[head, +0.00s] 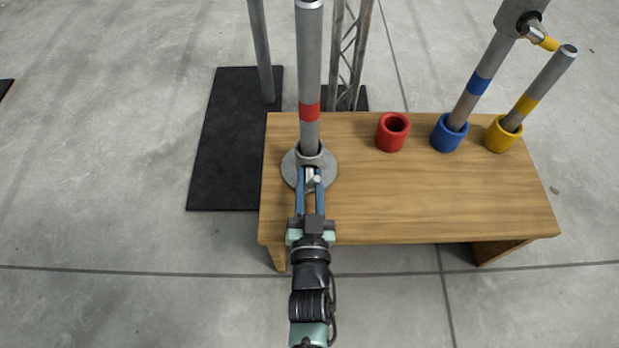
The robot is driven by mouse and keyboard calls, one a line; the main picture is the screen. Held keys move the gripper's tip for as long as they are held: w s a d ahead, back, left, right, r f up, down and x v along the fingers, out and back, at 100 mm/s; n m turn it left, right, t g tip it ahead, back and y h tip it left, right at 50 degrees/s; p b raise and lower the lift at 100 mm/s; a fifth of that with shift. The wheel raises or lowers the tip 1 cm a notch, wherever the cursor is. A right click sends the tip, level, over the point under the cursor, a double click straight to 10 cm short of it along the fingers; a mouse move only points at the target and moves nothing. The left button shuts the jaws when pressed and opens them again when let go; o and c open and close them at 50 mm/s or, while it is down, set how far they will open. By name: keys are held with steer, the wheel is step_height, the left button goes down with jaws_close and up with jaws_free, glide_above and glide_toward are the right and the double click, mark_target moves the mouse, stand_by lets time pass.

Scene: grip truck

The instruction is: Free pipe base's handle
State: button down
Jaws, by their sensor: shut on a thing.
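The pipe base (328,164) is a round grey flange with a short socket, on the left part of the wooden table. A grey pipe with a red band (309,80) stands upright in its socket. The base's handle (313,181) is a small light metal piece at the socket's front. My gripper (311,183) reaches in from the front, and its two blue fingers are shut on the handle. The fingers hide much of the handle, so its exact turn cannot be told.
The wooden table (430,205) has an empty red cup (391,138), a blue cup (444,137) with a blue-banded pipe leaning in it, and a yellow cup (494,137) with a yellow-banded pipe (545,83). The table's front right is clear. A black mat (225,150) lies at left.

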steer(key=n, duration=0.4)
steer(key=shift+n, duration=0.3)
steer(key=n, duration=0.4)
steer(key=shift+n+b, duration=0.4)
steer(key=c, duration=0.7)
jaws_free()
steer(key=shift+s, duration=0.1)
steer(key=shift+s+p, duration=2.75)
steer(key=shift+s, duration=3.65)
